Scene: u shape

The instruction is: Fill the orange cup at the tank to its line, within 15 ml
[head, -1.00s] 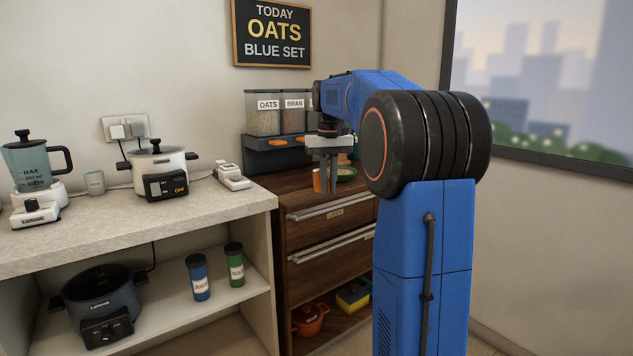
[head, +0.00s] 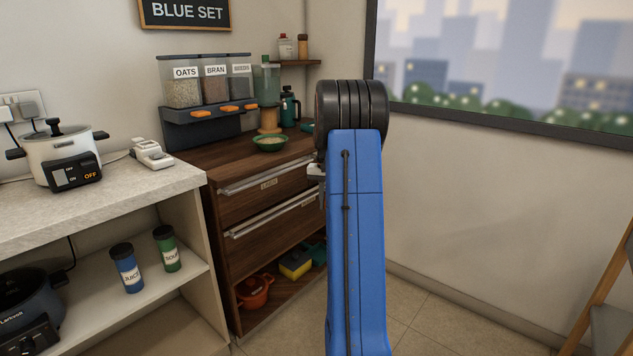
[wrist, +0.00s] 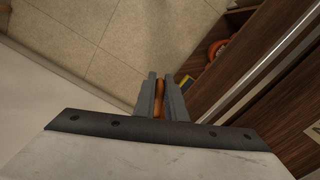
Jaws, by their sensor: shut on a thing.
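My gripper (wrist: 161,78) is shut on an orange thing, the orange cup (wrist: 160,92), seen as a narrow strip between the fingers in the wrist view. The cup's line and its contents do not show. In the head view my own arm hides the cup and most of the gripper; only a small grey part shows at the arm's left edge. A pale green see-through tank (head: 268,82) stands on a wooden base at the back of the dark wood cabinet (head: 235,166). Its water level is unclear.
A green bowl (head: 270,144) sits on the cabinet top, near the oats and bran dispensers (head: 211,88). A white cooker (head: 62,155) is on the left counter. Open floor (head: 440,315) lies right of the cabinet.

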